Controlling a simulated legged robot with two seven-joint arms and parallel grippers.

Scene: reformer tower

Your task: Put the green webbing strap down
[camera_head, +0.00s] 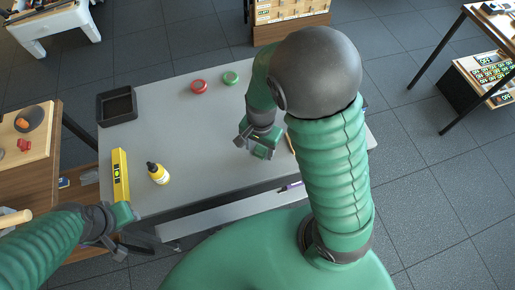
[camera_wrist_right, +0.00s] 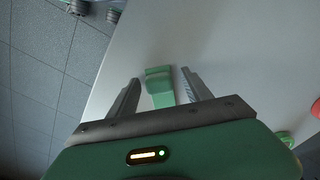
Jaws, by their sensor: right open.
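The green webbing strap (camera_wrist_right: 159,88) is a small folded green piece over the grey table top. In the right wrist view it lies between the fingers of my right gripper (camera_wrist_right: 161,76), with a gap visible on both sides. The right gripper is open. In the head view my right gripper (camera_head: 255,147) is low over the right half of the table, with green of the strap (camera_head: 262,153) at its fingers. Whether the strap rests fully on the table is hard to tell. My left gripper (camera_head: 118,230) is off the table's front left corner; its finger gap is unclear.
The grey table (camera_head: 180,120) holds a black tray (camera_head: 117,118), a yellow level (camera_head: 120,175), a yellow bottle (camera_head: 158,174), a red roll (camera_head: 200,87) and a green roll (camera_head: 230,78). The table's middle is clear. A purple marker (camera_head: 290,187) lies near the front edge.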

